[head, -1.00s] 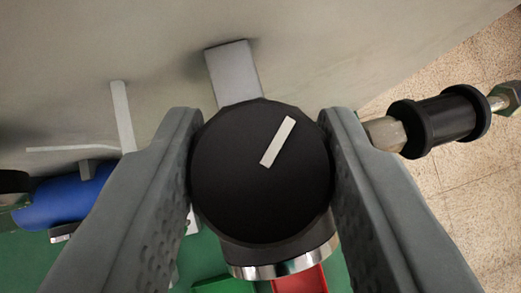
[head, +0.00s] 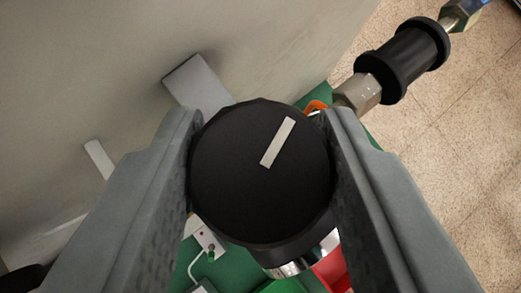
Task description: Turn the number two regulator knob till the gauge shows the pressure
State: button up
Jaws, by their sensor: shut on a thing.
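A round black knob (head: 258,190) with a white pointer mark (head: 278,142) fills the middle of the head view. The mark points up and to the right in the picture. My gripper (head: 260,175) is shut on the knob, one grey finger on each side of it. A silver gauge rim or collar (head: 300,262) shows partly below the knob; most of it is hidden. No gauge face or pressure reading is visible, and I see no number on the knob.
A grey bracket (head: 197,82) joins a pale panel (head: 90,50) behind the knob. A black fitting with metal nuts (head: 402,60) is at the upper right. Below are green surface, red part (head: 332,268) and a small white box (head: 208,242). Tiled floor is at right.

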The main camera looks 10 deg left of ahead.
jog(key=o, duration=1)
jog(key=v, duration=1.7)
jog(key=shift+s+r, duration=0.1)
jog(key=shift+s, duration=0.05)
jog(key=s+d+f+t, duration=0.2)
jog(key=d+f+t, duration=0.2)
jog(key=d+f, duration=0.95)
jog(key=s+d+f+t, duration=0.1)
jog(key=s+d+f, duration=0.3)
jog(key=f, duration=0.4)
jog(key=s+d+f+m+t+h, duration=0.1)
jog(key=s+d+f+t, duration=0.1)
jog(key=s+d+f, duration=0.2)
jog(key=s+d+f+m+t, duration=0.1)
jog(key=s+d+f, duration=0.3)
jog(key=f, duration=0.9)
jog(key=shift+d+t+h, duration=0.3)
jog(key=shift+d, duration=1.15)
